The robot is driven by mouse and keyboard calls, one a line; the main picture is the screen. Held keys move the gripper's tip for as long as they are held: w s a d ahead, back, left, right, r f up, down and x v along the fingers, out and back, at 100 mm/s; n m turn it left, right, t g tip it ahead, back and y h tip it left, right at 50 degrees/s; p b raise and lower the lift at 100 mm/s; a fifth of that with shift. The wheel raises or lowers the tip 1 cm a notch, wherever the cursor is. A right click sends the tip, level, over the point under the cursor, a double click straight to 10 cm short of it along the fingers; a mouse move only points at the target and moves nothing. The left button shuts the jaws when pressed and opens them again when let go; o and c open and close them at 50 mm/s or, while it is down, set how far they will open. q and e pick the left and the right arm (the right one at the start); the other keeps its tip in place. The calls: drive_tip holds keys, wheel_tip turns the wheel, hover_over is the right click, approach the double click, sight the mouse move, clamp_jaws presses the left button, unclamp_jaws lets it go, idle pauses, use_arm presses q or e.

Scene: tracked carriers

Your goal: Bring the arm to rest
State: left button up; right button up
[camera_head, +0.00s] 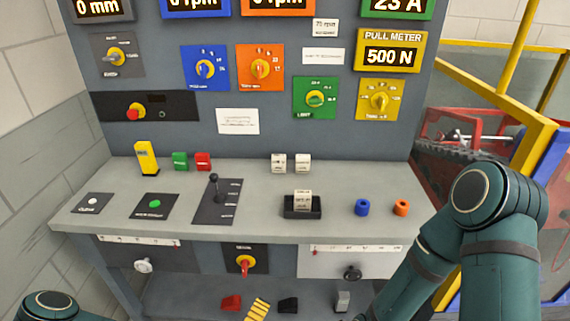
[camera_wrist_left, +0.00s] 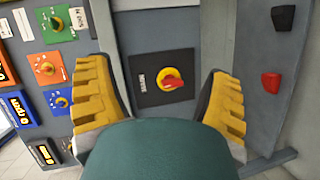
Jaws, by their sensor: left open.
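My left gripper (camera_wrist_left: 162,88) shows in the left wrist view, its two yellow-and-black fingers spread wide with nothing between their pads. Beyond the gap is a red-handled rotary switch (camera_wrist_left: 172,82) on a black plate; I cannot tell how far off it is. The same switch shows in the head view (camera_head: 245,263) below the bench top. Part of my left arm (camera_head: 48,307) is at the bottom left of the head view, its gripper out of that picture. My right arm (camera_head: 492,215) is bent at the right, and its gripper is out of view.
Knobs and meters fill the panel behind. Loose pieces lie on a lower shelf (camera_head: 190,295). Yellow rails (camera_head: 497,90) stand right.

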use_arm(q)
drive_tip(key=s+d+f+m+g+h, duration=0.1)
drive_tip(key=s+f+m+g, duration=0.4)
drive_tip(key=f+m+g, duration=0.25)
drive_tip(key=shift+s+a+r+m+g+y, duration=0.15)
drive_tip(key=shift+s+a+m+g+y, duration=0.2)
drive_tip(key=shift+a+g+y, duration=0.35)
drive_tip(key=shift+s+a+r+m+g+y, duration=0.2)
drive_tip(key=shift+s+a+m+g+y, duration=0.15)
drive_tip(key=shift+a+g, duration=0.6)
drive_tip(key=shift+s+a+r+m+g+y, duration=0.15)
drive_tip(key=shift+s+a+m+g+y, duration=0.15)
drive_tip(key=shift+a+g+y, duration=0.5)
drive_tip(key=shift+d+h, duration=0.1)
drive_tip(key=shift+h, duration=0.25)
